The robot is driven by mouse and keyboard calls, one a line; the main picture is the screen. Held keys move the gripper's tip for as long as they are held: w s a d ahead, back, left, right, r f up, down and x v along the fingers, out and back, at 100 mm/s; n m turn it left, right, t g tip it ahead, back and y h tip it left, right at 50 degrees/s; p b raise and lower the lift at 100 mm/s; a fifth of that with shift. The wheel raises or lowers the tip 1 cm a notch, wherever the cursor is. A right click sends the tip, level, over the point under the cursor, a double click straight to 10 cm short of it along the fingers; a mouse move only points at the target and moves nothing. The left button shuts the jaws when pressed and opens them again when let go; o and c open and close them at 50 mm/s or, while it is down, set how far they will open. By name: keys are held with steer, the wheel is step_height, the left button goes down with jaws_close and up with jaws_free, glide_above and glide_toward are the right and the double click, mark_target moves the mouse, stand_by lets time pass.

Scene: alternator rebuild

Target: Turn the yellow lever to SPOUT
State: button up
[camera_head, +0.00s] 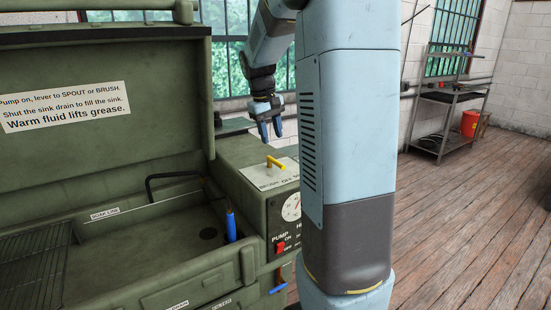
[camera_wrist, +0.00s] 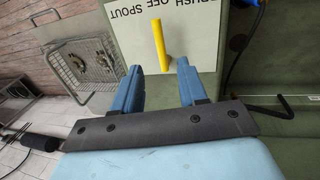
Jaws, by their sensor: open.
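The yellow lever (camera_head: 276,163) stands on a pale label plate (camera_head: 262,181) on top of the green control box, to the right of the sink. In the wrist view the lever (camera_wrist: 158,46) shows ahead of the fingers, and the plate's words BRUSH, OFF and SPOUT appear upside down. My gripper (camera_head: 270,130) is open and empty above the plate, fingers downward. In the wrist view my gripper (camera_wrist: 159,68) has its fingertips on either side of the lever's lower end in the picture; contact does not show.
The green sink basin (camera_head: 150,262) holds a black spout pipe (camera_head: 165,177) and a blue-handled tool (camera_head: 231,226). The box front has a gauge (camera_head: 291,207) and red pump switch (camera_head: 281,247). A wire basket (camera_wrist: 85,62) lies beyond the box. The raised lid stands behind.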

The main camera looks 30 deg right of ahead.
mark_target(276, 162)
steer(key=f, duration=0.3)
steer(key=d+f, duration=0.1)
steer(key=f, duration=0.5)
steer(key=shift+d, duration=0.35)
steer(key=shift+c, duration=0.2)
jaws_close()
steer(key=shift+a, duration=0.15)
